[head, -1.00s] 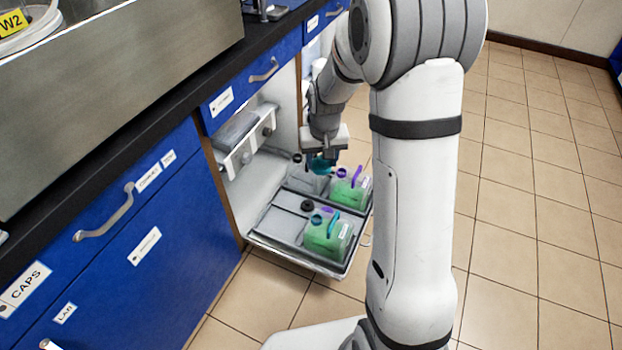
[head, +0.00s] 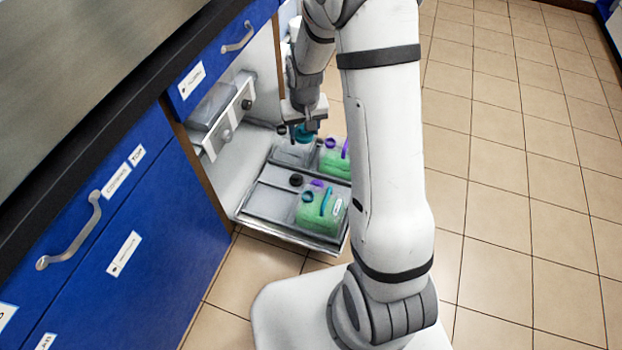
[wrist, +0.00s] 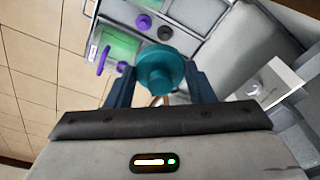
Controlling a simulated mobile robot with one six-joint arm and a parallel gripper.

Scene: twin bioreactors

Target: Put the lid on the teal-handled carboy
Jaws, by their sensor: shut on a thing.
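My gripper (head: 302,126) is shut on a teal lid (head: 303,134), held above the back part of the pull-out tray. The lid shows between the fingers in the wrist view (wrist: 160,70). The teal-handled carboy (head: 314,220), green and boxy, stands upright at the tray's front right. Its teal handle and a teal ring around its neck show on top; the neck looks dark and uncovered. It lies nearer the camera than my gripper, apart from it. A green carboy with a purple handle (head: 334,162) stands behind; it shows in the wrist view too (wrist: 119,45).
A purple lid (wrist: 143,22) and a black cap (wrist: 165,33) lie near each other in the tray area. The grey tray (head: 285,236) juts from the blue cabinet (head: 150,240). A grey-white fixture (head: 222,118) is inside the opening. Tiled floor (head: 500,220) at right is clear.

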